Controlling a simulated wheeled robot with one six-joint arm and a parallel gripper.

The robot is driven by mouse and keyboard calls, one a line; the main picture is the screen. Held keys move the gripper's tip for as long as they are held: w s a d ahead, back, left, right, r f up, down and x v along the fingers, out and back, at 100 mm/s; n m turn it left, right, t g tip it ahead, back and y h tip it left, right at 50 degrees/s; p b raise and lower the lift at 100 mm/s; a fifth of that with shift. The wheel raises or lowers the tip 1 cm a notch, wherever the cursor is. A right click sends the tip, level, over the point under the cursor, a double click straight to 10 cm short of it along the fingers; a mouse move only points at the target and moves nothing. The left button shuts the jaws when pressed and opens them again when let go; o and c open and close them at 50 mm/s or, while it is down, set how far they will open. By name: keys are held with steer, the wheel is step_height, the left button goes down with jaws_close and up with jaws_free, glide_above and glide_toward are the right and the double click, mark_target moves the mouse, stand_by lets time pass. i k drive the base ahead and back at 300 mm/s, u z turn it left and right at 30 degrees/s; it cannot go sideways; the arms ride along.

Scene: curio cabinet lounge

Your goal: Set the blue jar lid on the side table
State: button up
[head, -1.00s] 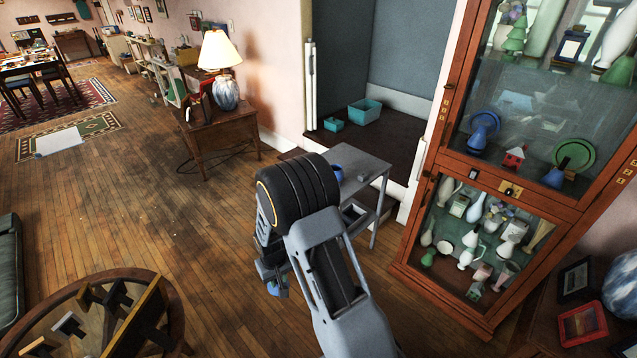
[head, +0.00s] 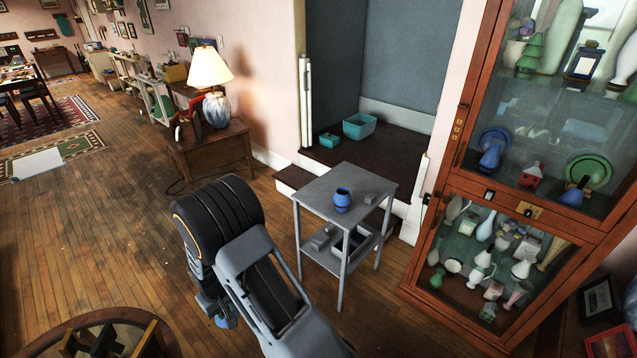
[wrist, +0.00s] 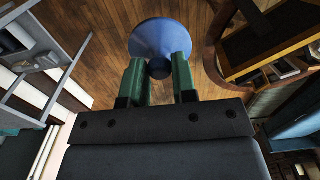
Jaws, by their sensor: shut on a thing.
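My gripper (wrist: 159,75) is shut on the blue jar lid (wrist: 160,38), a round disc with a darker knob held between its green fingers. In the head view the lid (head: 224,321) shows only as a bit of blue under my wrist, above the floor. The grey side table (head: 318,188) stands to the right of my gripper, apart from it. An open-topped blue jar (head: 342,200) stands upright on its top. A small grey block (head: 370,199) lies near the jar. The table also shows at the left of the wrist view (wrist: 57,90).
The grey table's lower shelf holds a few grey items. A tall glass-fronted cabinet (head: 455,195) stands to its right. Behind it is a raised step with teal boxes (head: 358,126). A wooden lamp table (head: 215,145) is farther back. A round table (head: 95,320) is at lower left.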

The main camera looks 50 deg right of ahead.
mark_target(316, 194)
steer(key=z, duration=0.25)
steer(key=i, duration=1.3)
steer(key=z, duration=1.2)
steer(key=i, duration=0.7)
steer(key=z, duration=0.55)
